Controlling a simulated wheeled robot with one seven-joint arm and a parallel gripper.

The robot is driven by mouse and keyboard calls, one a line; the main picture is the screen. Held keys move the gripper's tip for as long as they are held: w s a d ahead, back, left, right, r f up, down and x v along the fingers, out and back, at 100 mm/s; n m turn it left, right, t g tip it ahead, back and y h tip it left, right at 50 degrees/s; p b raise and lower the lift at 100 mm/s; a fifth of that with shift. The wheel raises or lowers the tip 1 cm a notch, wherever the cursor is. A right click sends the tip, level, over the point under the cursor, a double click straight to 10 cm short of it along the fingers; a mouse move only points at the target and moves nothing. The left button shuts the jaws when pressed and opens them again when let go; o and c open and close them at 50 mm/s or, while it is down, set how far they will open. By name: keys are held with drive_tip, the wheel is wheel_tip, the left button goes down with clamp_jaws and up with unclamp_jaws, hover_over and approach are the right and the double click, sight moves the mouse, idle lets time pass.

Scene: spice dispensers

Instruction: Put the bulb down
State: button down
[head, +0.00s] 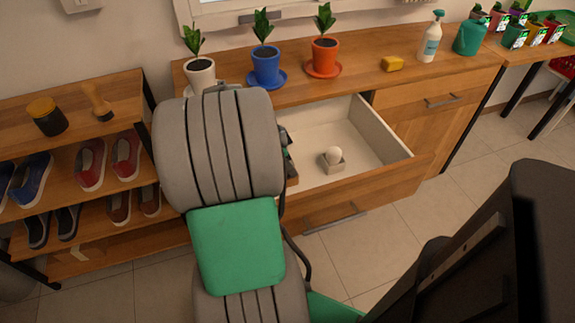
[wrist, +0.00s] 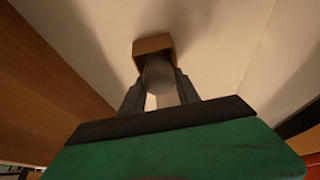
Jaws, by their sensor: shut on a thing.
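In the wrist view, my gripper (wrist: 158,84) is shut on a round greyish bulb (wrist: 158,73), with one dark finger on each side of it. A small brown box (wrist: 153,43) lies just beyond the bulb and partly behind it, on the pale drawer floor. My arm hides most of my gripper there. I cannot tell whether both views show the same bulb and box.
The drawer's wooden front (head: 370,197) and side walls surround the space. A shoe rack (head: 75,165) stands at the left. The drawer's right part looks empty.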

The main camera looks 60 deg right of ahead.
drive_tip(key=c, duration=0.9)
unclamp_jaws()
drive_tip(key=shift+s+a+f, duration=0.15)
drive_tip(key=shift+a+f, duration=0.1)
drive_tip(key=shift+f, duration=0.2)
drive_tip(key=shift+s+a+f, duration=0.1)
drive_tip(key=shift+a+f, duration=0.1)
drive_tip(key=shift+f, duration=0.2)
drive_tip(key=d+p+v, duration=0.1)
drive_tip(key=p+v, duration=0.3)
drive_tip(key=v, duration=1)
drive_tip(key=w+a+n+t, duration=0.4)
drive_tip(key=w+a+n, duration=0.7)
drive_tip(key=a+n, duration=0.25)
drive_tip(key=a+f+n+y, duration=0.1)
drive_tip(key=a+n, duration=0.3)
drive_tip(key=a, duration=0.3)
drive_tip(key=a+f+n+t+y, duration=0.1)
drive_tip(key=a+n, duration=0.4)
drive_tip(key=a, duration=0.2)
drive_tip(key=a+f+n+y, duration=0.1)
drive_tip(key=a+n, duration=0.3)
drive_tip(key=a, duration=0.3)
drive_tip(key=shift+w+n+t, duration=0.25)
drive_tip(key=shift+w+t, duration=0.05)
drive_tip(key=shift+w, duration=0.05)
